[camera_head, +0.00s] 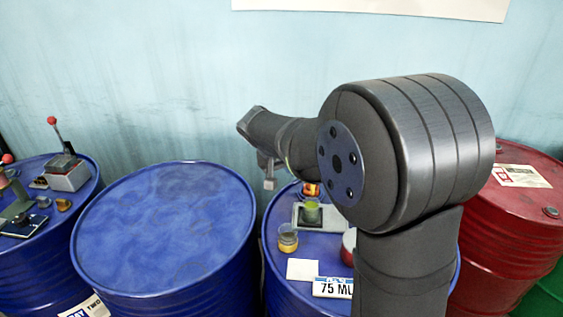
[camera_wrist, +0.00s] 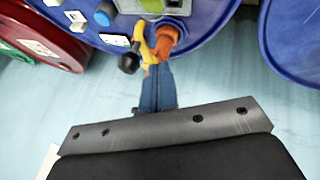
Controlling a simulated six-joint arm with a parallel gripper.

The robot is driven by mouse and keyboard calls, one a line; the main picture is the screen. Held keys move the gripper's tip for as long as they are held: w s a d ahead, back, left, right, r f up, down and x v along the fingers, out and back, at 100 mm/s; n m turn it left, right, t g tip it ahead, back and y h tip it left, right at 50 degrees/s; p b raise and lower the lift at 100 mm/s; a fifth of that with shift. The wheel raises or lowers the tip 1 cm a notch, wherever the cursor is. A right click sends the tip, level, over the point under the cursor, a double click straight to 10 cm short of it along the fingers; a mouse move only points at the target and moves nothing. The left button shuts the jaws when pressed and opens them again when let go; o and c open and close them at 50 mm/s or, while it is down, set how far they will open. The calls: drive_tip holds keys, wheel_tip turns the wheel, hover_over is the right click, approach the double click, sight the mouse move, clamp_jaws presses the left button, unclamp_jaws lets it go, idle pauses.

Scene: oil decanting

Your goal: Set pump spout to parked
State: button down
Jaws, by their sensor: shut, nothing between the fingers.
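An orange fitting (camera_wrist: 167,42), probably the pump, stands near the edge of a blue drum in the wrist view. A yellow arm (camera_wrist: 144,42), which looks like the spout, is beside it, with a black knob (camera_wrist: 129,63) close by. The orange part shows small in the head view (camera_head: 311,189), partly hidden by my arm. My gripper (camera_wrist: 157,70) is shut and empty, its tips close to the yellow and orange parts. I cannot tell if they touch. In the head view only a small part of my gripper (camera_head: 269,183) shows, at the drum's rear left edge.
The blue drum (camera_head: 275,262) also bears a jar of amber liquid (camera_head: 288,239), a green-filled vessel (camera_head: 312,211), a white card (camera_head: 302,269) and a plate. An empty-topped blue drum (camera_head: 165,230) stands left. A red drum (camera_head: 520,215) stands right. The wall is behind.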

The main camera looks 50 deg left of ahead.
drive_tip(key=shift+w+d+f, duration=0.15)
drive_tip(key=shift+w+d, duration=0.5)
drive_tip(key=shift+w, duration=0.35)
drive_tip(key=shift+w+d+n+y, duration=0.15)
drive_tip(key=shift+d+n+y, duration=0.2)
drive_tip(key=shift+n, duration=0.15)
drive_tip(key=w+d+n+g+y, duration=0.2)
drive_tip(key=w+d+n+y, duration=0.1)
drive_tip(key=w+d+n, duration=0.2)
drive_tip(key=shift+w+n, duration=0.8)
drive_tip(key=shift+w, duration=0.7)
